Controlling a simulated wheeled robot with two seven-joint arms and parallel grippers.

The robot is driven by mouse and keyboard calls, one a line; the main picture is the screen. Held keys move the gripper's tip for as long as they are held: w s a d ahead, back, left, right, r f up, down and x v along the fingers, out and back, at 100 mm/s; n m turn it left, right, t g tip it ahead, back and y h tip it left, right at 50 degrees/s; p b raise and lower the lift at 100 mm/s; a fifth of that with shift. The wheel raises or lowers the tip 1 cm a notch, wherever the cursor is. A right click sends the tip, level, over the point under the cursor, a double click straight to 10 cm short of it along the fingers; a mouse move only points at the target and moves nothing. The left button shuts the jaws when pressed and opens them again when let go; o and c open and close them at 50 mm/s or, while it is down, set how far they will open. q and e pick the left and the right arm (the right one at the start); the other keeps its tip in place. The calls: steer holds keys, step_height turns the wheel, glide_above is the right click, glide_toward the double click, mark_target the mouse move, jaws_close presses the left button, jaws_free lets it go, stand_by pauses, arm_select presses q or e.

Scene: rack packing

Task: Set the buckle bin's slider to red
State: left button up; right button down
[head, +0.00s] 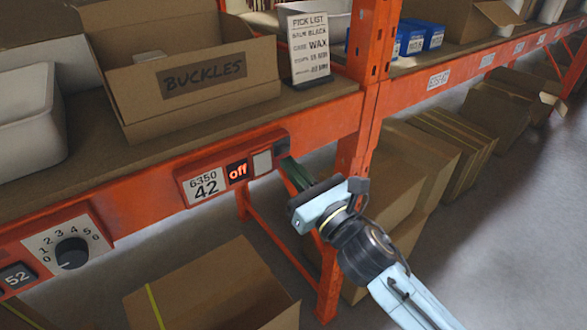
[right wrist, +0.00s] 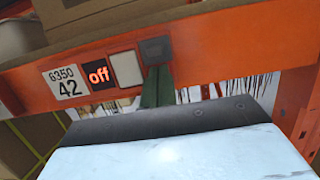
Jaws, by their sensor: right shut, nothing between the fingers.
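The buckle bin is an open cardboard box (head: 190,70) marked BUCKLES on the shelf. Below it, the orange beam carries a panel with a 6350 42 label (head: 205,186), a small display (head: 237,171) reading "off" in red, a pale plate (head: 262,162) and a dark slider block (head: 282,147) at the right end. The block also shows in the right wrist view (right wrist: 156,49), right of the pale plate (right wrist: 126,68). My right gripper (head: 286,163) is shut and empty; its green fingertips (right wrist: 157,75) are at the block's lower edge. I cannot tell whether they touch. My left gripper is out of view.
A numbered dial (head: 71,253) sits on the beam at the left. A pick list card (head: 308,48) stands beside the bin. An orange upright (head: 357,140) rises close behind my right gripper. Cardboard boxes (head: 215,290) lie below the shelf; open floor is at the right.

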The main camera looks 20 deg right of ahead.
steer(key=s+d+f+b, duration=0.3)
steer(key=s+f+b, duration=0.1)
steer(key=s, duration=0.5)
steer(key=shift+d+f, duration=0.3)
steer(key=shift+f, duration=0.5)
